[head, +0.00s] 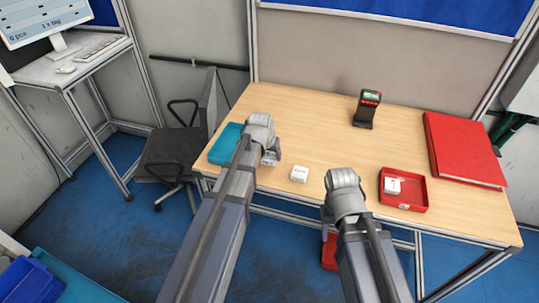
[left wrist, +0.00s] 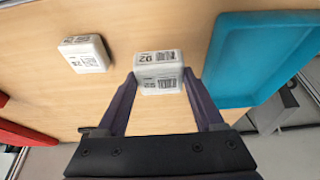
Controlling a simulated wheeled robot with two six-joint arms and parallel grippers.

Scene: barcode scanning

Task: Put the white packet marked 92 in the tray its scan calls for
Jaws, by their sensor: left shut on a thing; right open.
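My left gripper (head: 271,156) is shut on a white packet, held between both fingers, beside the teal tray (head: 222,146). In the left wrist view this held packet (left wrist: 158,72) shows two faces with a barcode and a number; the number looks upside down and may read 92. A second white packet (head: 299,173) lies on the table between my arms and also shows in the left wrist view (left wrist: 86,54). A red tray (head: 411,207) on the right holds another white packet (head: 393,186). My right gripper (head: 328,218) is open near the table's front edge, its fingers mostly hidden.
A scanner (head: 367,108) with a green lit display stands at the table's back middle. A red binder (head: 463,150) lies at the right. A red object (head: 329,252) shows below the front edge. A chair (head: 175,150) and computer desk stand left.

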